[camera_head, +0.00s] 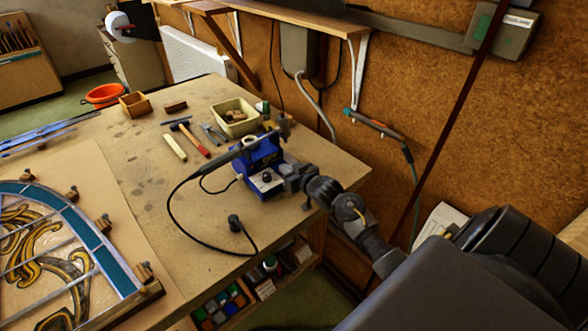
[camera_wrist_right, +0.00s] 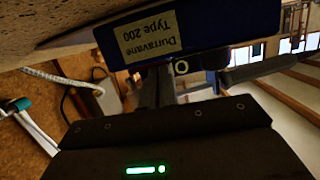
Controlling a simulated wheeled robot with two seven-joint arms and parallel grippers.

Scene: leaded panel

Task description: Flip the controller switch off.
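The controller is a blue box (camera_head: 262,168) with a pale front panel and a dark knob, on the workbench near its right edge. A black soldering iron with its cable rests on top. I cannot clearly make out the switch or its position. My right gripper (camera_head: 287,181) is at the right side of the controller, very close to it; contact is unclear. The right wrist view shows the box (camera_wrist_right: 230,28) upside down with a yellowish label, right in front of the gripper (camera_wrist_right: 180,80). Its fingers are dark and partly hidden, so their opening is unclear. My left gripper is not in view.
The workbench (camera_head: 150,190) holds a leaded glass panel (camera_head: 60,250) at left. Behind the controller are a cream tray (camera_head: 235,118), a red-handled hammer (camera_head: 193,141) and a wooden box (camera_head: 134,105). A black cable (camera_head: 185,225) loops in front. A cork wall stands at right.

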